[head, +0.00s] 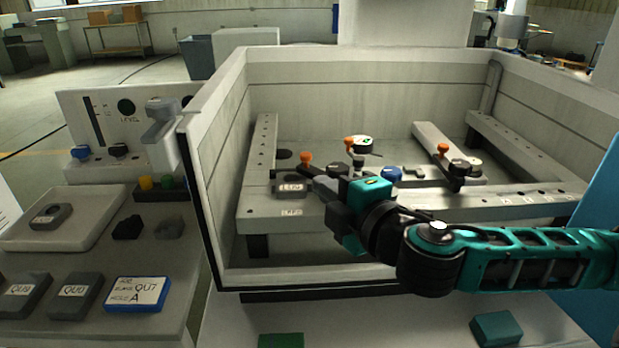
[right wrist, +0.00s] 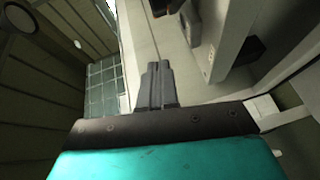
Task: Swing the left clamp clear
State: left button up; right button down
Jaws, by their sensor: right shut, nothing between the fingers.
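The left clamp shows in the head view as a small orange knob (head: 305,158) at the left of the machine tank, with dark parts partly hidden by my gripper. My right gripper (head: 312,174) reaches in from the right, its dark fingers pointing up-left just below and right of that knob. I cannot tell whether they touch it. The fingers are shut and empty, pressed together in the right wrist view (right wrist: 157,85). Another clamp with an orange knob (head: 443,149) and dark arm stands at the right. My left gripper is not in view.
The tank's front rail (head: 265,211) and left wall (head: 212,165) surround the work area. Another orange knob (head: 349,142), a round dial (head: 363,145) and a blue knob (head: 392,174) stand near my gripper. A side bench at left holds a tray (head: 90,231), dark blocks and a blue-edged card (head: 137,292).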

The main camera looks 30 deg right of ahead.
aim_at(321, 170)
jog(key=w, duration=0.2)
jog(key=w+b, duration=0.1)
jog(key=w, duration=0.4)
jog(key=shift+w+a+f, duration=0.1)
jog(key=shift+w+f, duration=0.2)
jog(key=shift+f, duration=0.05)
jog(key=shift+w+d+f, duration=0.3)
jog(key=shift+w+d, duration=0.45)
jog(key=shift+d, duration=0.2)
jog(key=shift+w+d+f, duration=0.1)
jog(key=shift+w+d, duration=0.3)
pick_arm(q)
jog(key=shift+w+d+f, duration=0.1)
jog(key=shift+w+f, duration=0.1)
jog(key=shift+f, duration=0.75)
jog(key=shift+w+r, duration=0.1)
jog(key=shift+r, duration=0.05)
pick_arm(e)
jog(key=shift+w, duration=0.15)
